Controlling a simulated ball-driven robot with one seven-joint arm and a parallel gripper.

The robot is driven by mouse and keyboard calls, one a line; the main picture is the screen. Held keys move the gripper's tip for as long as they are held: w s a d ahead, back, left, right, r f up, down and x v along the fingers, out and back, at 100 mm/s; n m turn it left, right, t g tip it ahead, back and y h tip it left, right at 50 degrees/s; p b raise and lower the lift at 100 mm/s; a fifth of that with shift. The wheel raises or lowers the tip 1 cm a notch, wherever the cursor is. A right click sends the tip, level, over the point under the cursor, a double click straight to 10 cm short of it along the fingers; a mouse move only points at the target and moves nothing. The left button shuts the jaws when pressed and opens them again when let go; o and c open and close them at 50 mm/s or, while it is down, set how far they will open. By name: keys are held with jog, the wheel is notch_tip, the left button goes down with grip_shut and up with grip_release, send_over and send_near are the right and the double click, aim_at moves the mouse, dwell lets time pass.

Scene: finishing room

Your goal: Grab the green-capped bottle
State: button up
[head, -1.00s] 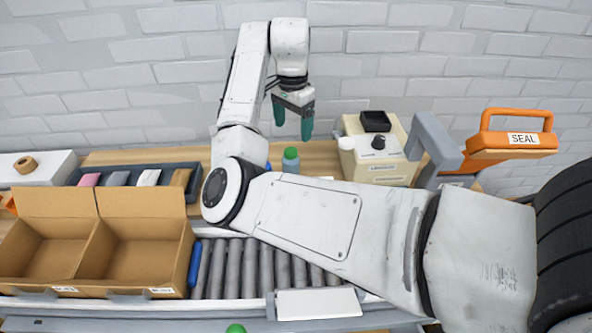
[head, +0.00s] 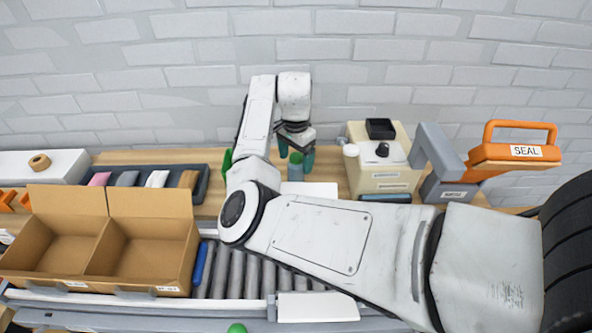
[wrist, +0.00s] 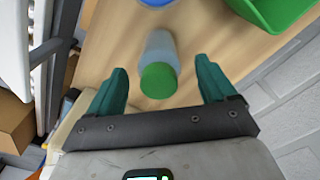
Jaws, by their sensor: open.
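The green-capped bottle stands on the wooden table behind the roller conveyor, its green cap (head: 296,158) partly framed by my gripper in the head view. In the wrist view the bottle (wrist: 160,47) has a pale, translucent grey-blue body. Its green cap faces the camera. My gripper (wrist: 161,72), with teal fingers, is open. The bottle shows between the two fingers, with a visible gap on each side. In the head view my gripper (head: 297,161) is low over the table at the bottle; its exact height against the cap is hard to tell.
A green container (wrist: 285,12) and a blue item (wrist: 156,2) lie beyond the bottle in the wrist view. A beige machine (head: 384,172) stands right of it. A dark tray (head: 203,187) and an open cardboard box (head: 140,253) are left. Rollers (head: 236,272) run in front.

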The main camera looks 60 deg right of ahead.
jog(key=shift+f, duration=0.8)
jog(key=shift+c, duration=0.2)
jog(key=c, duration=1.2)
jog(key=shift+c, duration=0.2)
jog(key=shift+r, duration=0.15)
